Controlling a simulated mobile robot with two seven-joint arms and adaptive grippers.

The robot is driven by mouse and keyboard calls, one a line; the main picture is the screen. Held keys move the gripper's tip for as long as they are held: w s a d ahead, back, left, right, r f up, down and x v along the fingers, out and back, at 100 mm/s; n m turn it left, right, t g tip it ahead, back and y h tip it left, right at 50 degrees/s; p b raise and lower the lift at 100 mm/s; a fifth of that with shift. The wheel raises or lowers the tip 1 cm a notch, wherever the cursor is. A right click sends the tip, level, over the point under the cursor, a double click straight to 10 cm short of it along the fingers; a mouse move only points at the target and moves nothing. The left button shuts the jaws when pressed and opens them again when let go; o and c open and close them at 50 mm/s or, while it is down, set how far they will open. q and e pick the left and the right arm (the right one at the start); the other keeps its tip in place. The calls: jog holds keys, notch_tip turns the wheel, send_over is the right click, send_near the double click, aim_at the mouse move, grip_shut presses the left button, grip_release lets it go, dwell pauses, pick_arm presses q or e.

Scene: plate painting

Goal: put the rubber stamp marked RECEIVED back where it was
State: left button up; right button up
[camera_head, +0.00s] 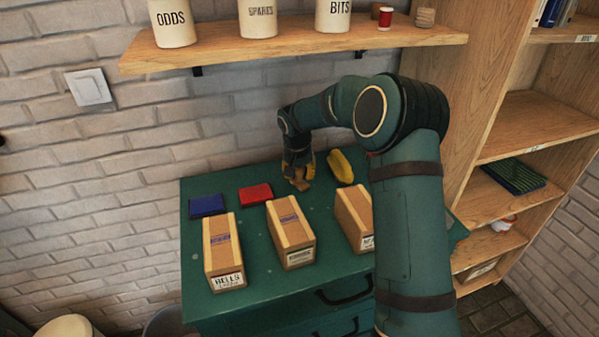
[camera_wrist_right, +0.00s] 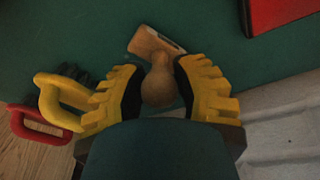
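My right gripper (camera_head: 299,178) reaches down at the back of the green cabinet top (camera_head: 265,290). Its yellow fingers (camera_wrist_right: 160,90) are closed around the round knob of a wooden stamp (camera_wrist_right: 160,80), with a pad against each side. The stamp's wooden base and pale edge show beyond the fingertips, low over the green top; I cannot tell whether it touches. Its lettering is not readable. In the head view the stamp (camera_head: 301,184) is a small brown shape under the gripper. My left gripper is not in view.
A blue pad (camera_head: 207,206) and a red pad (camera_head: 256,193) lie left of the gripper; a yellow object (camera_head: 341,166) lies right. Three wooden boxes, left (camera_head: 222,254), middle (camera_head: 290,232) and right (camera_head: 353,217), stand in front. A wall shelf (camera_head: 230,52) hangs above.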

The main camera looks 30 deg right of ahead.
aim_at(298, 173)
jog(key=o, duration=0.3)
jog(key=v, duration=0.7)
jog(key=shift+r, duration=0.3)
